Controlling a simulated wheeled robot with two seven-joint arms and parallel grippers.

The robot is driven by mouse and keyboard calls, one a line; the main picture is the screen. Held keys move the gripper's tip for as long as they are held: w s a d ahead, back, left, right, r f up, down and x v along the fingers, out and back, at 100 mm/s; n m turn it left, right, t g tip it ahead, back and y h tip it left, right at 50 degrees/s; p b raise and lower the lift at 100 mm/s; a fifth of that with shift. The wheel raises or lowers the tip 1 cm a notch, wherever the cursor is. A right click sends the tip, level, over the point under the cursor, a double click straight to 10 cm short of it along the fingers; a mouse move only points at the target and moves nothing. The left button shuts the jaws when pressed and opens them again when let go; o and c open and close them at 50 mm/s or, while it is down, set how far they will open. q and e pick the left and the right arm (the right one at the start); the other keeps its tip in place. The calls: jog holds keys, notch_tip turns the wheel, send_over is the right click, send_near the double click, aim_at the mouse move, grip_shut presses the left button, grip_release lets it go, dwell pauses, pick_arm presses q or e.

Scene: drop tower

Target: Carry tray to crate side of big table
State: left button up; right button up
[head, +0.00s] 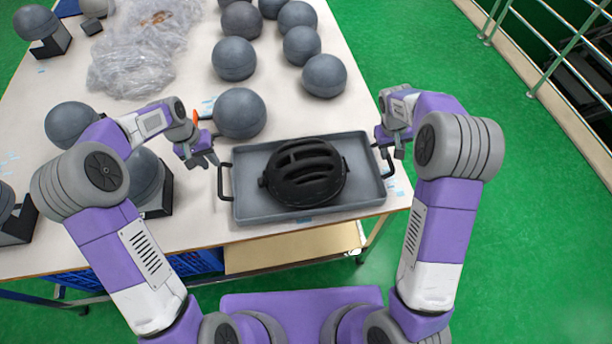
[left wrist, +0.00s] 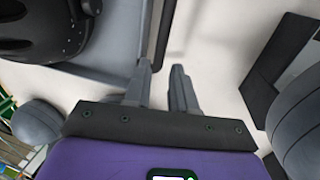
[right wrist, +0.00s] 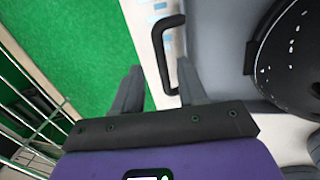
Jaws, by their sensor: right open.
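A grey tray (head: 252,205) with black handles at its left and right ends lies on the white big table (head: 215,232) near its front right corner. A black helmet (head: 304,172) sits in it. My left gripper (head: 205,160) is open and empty, just left of the left handle (head: 224,182); in the left wrist view a dark handle bar (left wrist: 166,30) runs toward the fingertips. My right gripper (head: 391,146) is open over the right handle (head: 387,162). In the right wrist view this handle (right wrist: 160,55) lies partly between the fingers, without a visible grip.
Several grey balls (head: 240,113) stand behind and left of the tray, some on dark stands. Clear plastic wrap (head: 140,55) lies at the back. Blue crates (head: 195,263) show under the table. A railing (head: 560,55) stands right, beyond open green floor (head: 470,190).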

aim_at(219, 171)
pick_arm(q)
jog(key=shift+w+d+f, duration=0.1)
jog(key=shift+d+f, duration=0.15)
jog(key=shift+f, duration=1)
jog(key=shift+s+d+f, duration=0.1)
jog(key=shift+d+f, duration=0.15)
jog(key=shift+f, duration=1)
jog(key=shift+w+d+f, duration=0.1)
jog(key=shift+d+f, duration=0.15)
jog(key=shift+f, duration=1)
pick_arm(e)
jog(key=shift+w+d+f, duration=0.1)
jog(key=shift+d+f, duration=0.15)
jog(key=shift+f, duration=1)
jog(key=shift+s+d+f, duration=0.1)
jog(key=shift+d+f, duration=0.15)
jog(key=shift+f, duration=0.95)
jog(key=shift+w+d+f, duration=0.1)
jog(key=shift+d+f, duration=0.15)
jog(key=shift+f, duration=1)
pick_arm(q)
jog(key=shift+c, duration=0.4)
pick_arm(e)
jog(key=shift+c, duration=0.4)
pick_arm(q)
grip_shut()
pick_arm(e)
jog(key=c, duration=0.5)
grip_shut()
